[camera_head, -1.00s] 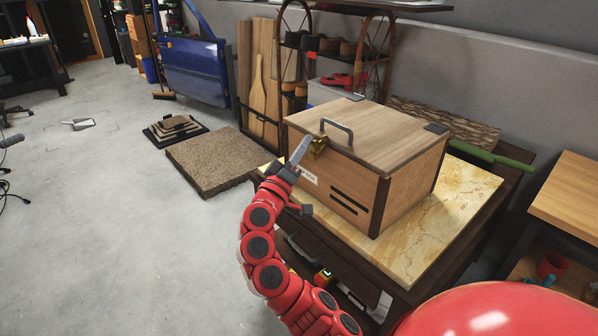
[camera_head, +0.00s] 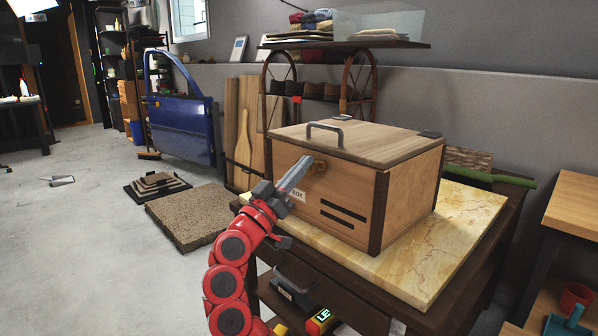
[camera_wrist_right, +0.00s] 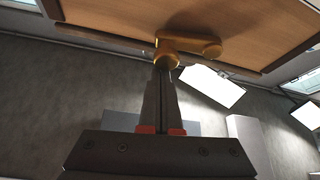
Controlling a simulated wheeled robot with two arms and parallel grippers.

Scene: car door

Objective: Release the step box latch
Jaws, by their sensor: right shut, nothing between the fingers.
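The wooden step box (camera_head: 395,190) stands on a marble-topped table, with its lid closed and a dark handle (camera_head: 325,130) on top. A brass latch (camera_head: 318,167) sits high on the front face; it also shows in the right wrist view as a round knob with a bar reaching right (camera_wrist_right: 187,47). My right gripper (camera_head: 302,166) is in front of the box, its fingers together and pointing at the latch. In the right wrist view, the fingertips (camera_wrist_right: 164,70) are right at the round knob; I cannot tell whether they touch it. My left gripper is out of view.
The marble tabletop (camera_head: 440,240) has free room in front and at the right of the box. A wooden bench (camera_head: 575,205) stands at the right. A rack with a shelf (camera_head: 345,45) is behind. A dark case (camera_head: 295,290) lies on the lower shelf.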

